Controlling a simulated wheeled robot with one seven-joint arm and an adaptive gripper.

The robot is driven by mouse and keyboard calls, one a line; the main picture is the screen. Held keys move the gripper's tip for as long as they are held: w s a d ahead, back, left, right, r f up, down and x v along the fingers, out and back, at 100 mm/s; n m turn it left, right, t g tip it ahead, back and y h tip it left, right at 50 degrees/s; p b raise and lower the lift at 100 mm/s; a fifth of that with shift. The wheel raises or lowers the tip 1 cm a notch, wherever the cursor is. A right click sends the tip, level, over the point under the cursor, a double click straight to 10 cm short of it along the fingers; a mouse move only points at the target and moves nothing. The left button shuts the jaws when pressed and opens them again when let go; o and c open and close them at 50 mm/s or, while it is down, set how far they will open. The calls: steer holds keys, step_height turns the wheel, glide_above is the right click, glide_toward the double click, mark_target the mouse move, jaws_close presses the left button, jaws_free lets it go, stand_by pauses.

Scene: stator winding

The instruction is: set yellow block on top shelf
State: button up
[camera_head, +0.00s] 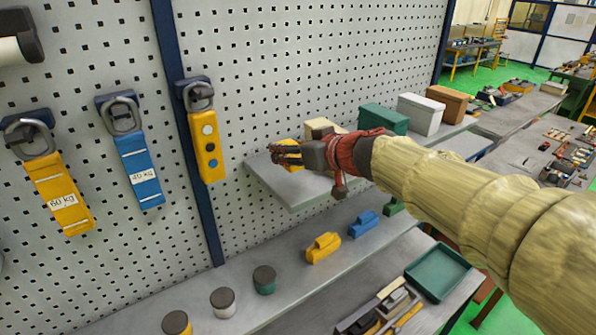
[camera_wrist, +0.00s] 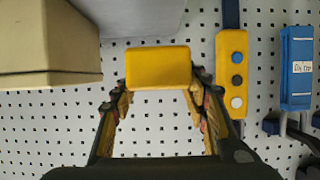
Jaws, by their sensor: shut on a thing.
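A yellow block (camera_wrist: 158,68) is between the fingertips of my gripper (camera_wrist: 160,85) in the wrist view. The gripper is shut on it. In the head view the yellow block (camera_head: 289,146) shows only partly behind my gripper (camera_head: 285,153). The block is at the left end of the top shelf (camera_head: 292,194), a grey board on the perforated wall. I cannot tell whether the block touches the shelf. A beige box (camera_head: 322,127) stands on the shelf just beside the block, and its large face (camera_wrist: 45,45) shows in the wrist view.
Green (camera_head: 384,118), white (camera_head: 420,114) and brown (camera_head: 449,102) boxes stand farther along the shelf. A lower shelf holds yellow (camera_head: 323,248) and blue (camera_head: 363,224) pieces and several round weights. Straps hang on the wall at left. A green tray (camera_head: 438,271) lies below.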

mark_target(296, 181)
steer(key=f, duration=0.1)
steer(key=w+d+f+b, duration=0.1)
steer(key=shift+w+f, duration=0.75)
steer(key=shift+w, duration=0.05)
steer(key=shift+w+d+f+b, duration=0.15)
steer(key=shift+f+b, duration=0.3)
steer(key=shift+f, duration=0.5)
steer(key=shift+w+a+f+b, duration=0.1)
steer(key=shift+f+b, duration=0.3)
steer(key=shift+f, duration=0.5)
steer(key=shift+d, duration=0.1)
steer(key=shift+f, duration=0.2)
steer(key=o, duration=1.3)
